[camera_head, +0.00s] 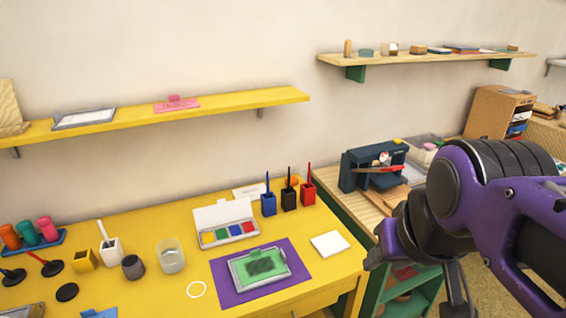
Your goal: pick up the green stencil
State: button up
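A green rectangular sheet (268,283), which looks like the green stencil, lies on a purple mat (226,290) on the yellow table. A grey frame or tray (236,274) borders it, and a dark patch covers its middle. I cannot tell whether the sheet lies in the frame or on it. My purple and black arm comes in from the right, well to the right of the mat. Dark, thin parts at its lower end may be my gripper (459,292); their opening is unclear. Nothing is seen held there.
A paint box (226,235) with its lid up stands behind the mat. Blue, black and red brush holders (288,198) stand at the back.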

aim_at(259, 266)
jog(key=l+u, duration=0.2)
jog(key=u, duration=0.5)
jog(key=i, duration=0.05)
